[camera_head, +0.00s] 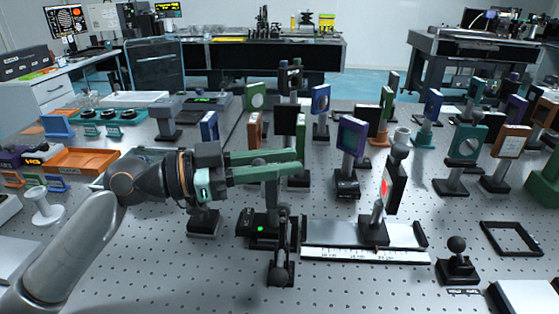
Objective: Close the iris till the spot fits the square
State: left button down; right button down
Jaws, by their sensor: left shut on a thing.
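My left gripper (299,163) reaches in from the left with its green fingers level. It is shut on a small part, which looks like the iris lever and is mostly hidden by the fingers. The dark post (270,198) below the fingers seems to carry the iris; the opening does not show. A dark upright screen (396,186) stands to the right on a rail, apart from the gripper. A red spot (384,188) shows on its left-facing side. The square's outline is too small to make out. My right gripper is not in view.
A white ruler (365,255) runs along the rail's front. A black box with a green light (260,229) and a dark post (281,262) stand below the gripper. Several mounted optics crowd the back and right. The perforated table is clear at front left.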

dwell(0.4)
pick_arm(q)
jog(key=w+n+p, duration=0.1)
jog(key=p, duration=0.1)
jog(key=w+n+y+p, duration=0.1)
jog(key=n+p, duration=0.1)
jog(key=p, duration=0.1)
jog(key=w+n+g+p, duration=0.1)
jog(key=n+p, duration=0.1)
jog(key=shift+w+r+y+p, duration=0.1)
jog(key=shift+r+y+p, duration=0.2)
jog(key=shift+r, duration=0.1)
jog(key=c, duration=0.7)
grip_release()
